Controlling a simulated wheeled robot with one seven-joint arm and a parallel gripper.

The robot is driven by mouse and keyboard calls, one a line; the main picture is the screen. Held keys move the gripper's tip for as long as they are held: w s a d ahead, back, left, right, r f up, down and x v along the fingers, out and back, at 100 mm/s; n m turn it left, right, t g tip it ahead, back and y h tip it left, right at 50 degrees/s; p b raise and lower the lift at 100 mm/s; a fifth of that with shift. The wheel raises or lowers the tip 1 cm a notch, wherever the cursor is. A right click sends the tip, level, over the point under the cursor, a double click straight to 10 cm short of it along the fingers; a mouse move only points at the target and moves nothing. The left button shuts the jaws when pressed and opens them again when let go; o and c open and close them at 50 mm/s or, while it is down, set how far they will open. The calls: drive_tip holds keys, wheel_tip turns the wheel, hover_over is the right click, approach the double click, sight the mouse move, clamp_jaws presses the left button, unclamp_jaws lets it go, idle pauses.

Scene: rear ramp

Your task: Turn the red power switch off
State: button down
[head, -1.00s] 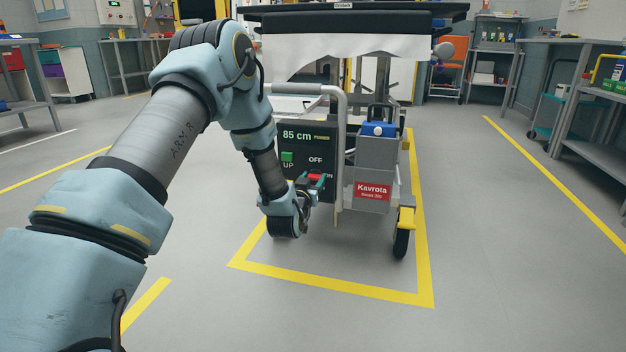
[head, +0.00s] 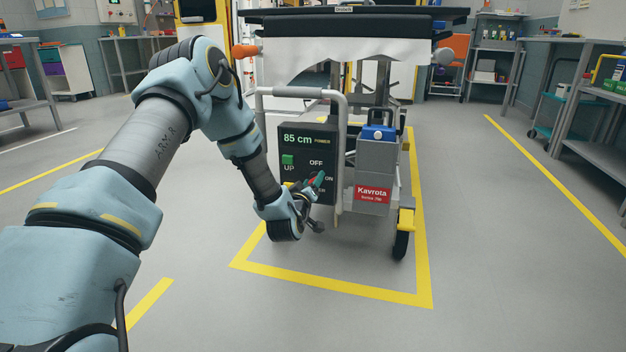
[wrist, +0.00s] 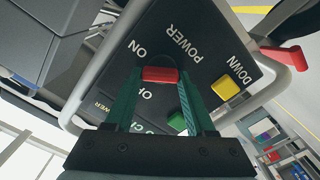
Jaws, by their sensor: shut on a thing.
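The black control panel (head: 297,142) is on the front of the cart, with an "85 cm" display and OFF and ON labels. The red power switch (wrist: 160,74) sits between the ON and OFF labels in the wrist view. My gripper (wrist: 157,78) has its green fingers on either side of the switch, shut on it. In the head view my gripper (head: 317,181) is at the panel's lower right, fingers tilted up to the right, and the switch is mostly hidden. Whether the switch is at ON or OFF is hard to tell.
A green UP button (wrist: 177,121) and a yellow DOWN button (wrist: 225,87) are close to the fingers. A red lever (wrist: 284,57) is beyond them. A pale tube frame (head: 341,108) borders the panel. A grey box (head: 372,193) is to the right. The front floor is clear.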

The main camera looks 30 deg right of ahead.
drive_tip(key=n+p, duration=0.1)
drive_tip(key=n, duration=0.4)
drive_tip(key=shift+w+a+n+p, duration=0.1)
drive_tip(key=shift+a+n+p, duration=0.05)
drive_tip(key=shift+n+p, duration=0.15)
drive_tip(key=n, duration=0.2)
drive_tip(key=n+p, duration=0.1)
drive_tip(key=n, duration=0.1)
drive_tip(key=shift+f+n, duration=0.2)
drive_tip(key=shift+n, duration=0.2)
drive_tip(key=shift+c, duration=1.2)
unclamp_jaws()
drive_tip(key=p+v, duration=0.3)
drive_tip(key=v, duration=0.7)
drive_tip(key=shift+s+a, duration=0.25)
drive_tip(key=shift+s, duration=0.05)
